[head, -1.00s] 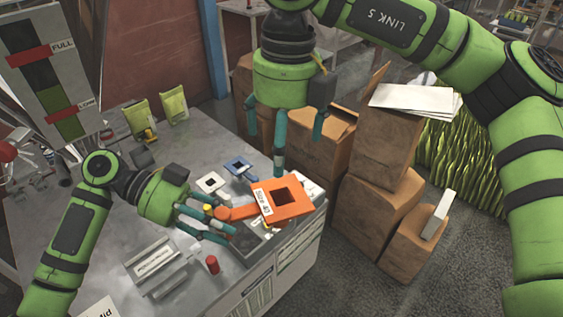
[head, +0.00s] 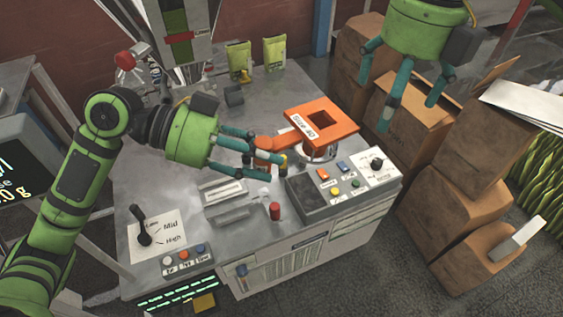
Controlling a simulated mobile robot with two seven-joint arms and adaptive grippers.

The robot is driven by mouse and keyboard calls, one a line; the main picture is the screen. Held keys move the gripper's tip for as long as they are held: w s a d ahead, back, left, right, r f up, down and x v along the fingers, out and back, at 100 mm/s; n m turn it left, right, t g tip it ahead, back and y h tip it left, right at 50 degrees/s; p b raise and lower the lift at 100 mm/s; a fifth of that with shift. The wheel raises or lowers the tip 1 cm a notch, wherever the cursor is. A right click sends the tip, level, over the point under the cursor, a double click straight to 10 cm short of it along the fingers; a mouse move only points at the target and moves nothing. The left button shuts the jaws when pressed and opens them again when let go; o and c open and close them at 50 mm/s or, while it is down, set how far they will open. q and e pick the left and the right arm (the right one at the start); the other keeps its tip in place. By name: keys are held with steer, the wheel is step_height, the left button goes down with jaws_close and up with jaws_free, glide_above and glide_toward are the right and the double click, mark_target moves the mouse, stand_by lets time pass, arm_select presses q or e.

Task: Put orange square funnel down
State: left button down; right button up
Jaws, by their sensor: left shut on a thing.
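The orange square funnel (head: 343,128) has a square hole and a white size label. In the head view it is over the back right of the grey table, above the control panel's far edge. My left gripper (head: 262,154) is shut on the handle at the funnel's left side. A round silvery part shows just under the funnel; I cannot tell whether they touch. My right gripper (head: 407,88) hangs at the upper right, with its fingers spread and empty, apart from the funnel.
The grey table (head: 150,190) carries a button panel (head: 319,205), a red-capped piece (head: 275,211) and a lever plate (head: 158,238). Green-yellow bags (head: 274,53) stand at the back. Cardboard boxes (head: 447,220) stand close to its right. The table's left middle is mostly clear.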

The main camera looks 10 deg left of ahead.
steer(key=m+t+h, duration=0.3)
steer(key=m+t, duration=0.1)
steer(key=m, duration=0.7)
glide_toward(305, 117)
arm_select(q)
steer(key=shift+s+a+r+n+t, duration=0.2)
steer(key=shift+a+r+n+t, duration=0.2)
steer(key=shift+r+n+t, duration=0.1)
steer(key=shift+s+a+r+n+t, duration=0.15)
steer(key=shift+a+r+n+t, duration=0.25)
steer(key=shift+r+t, duration=0.1)
arm_select(e)
steer(key=x, duration=0.8)
steer(key=shift+f, duration=0.25)
arm_select(q)
steer(key=shift+r, duration=0.1)
arm_select(e)
steer(key=c, duration=1.2)
arm_select(q)
steer(key=c, duration=0.9)
jaws_free()
arm_select(e)
steer(key=shift+c, duration=0.6)
arm_select(q)
steer(key=shift+o, duration=1.1)
arm_select(e)
steer(key=c, duration=0.3)
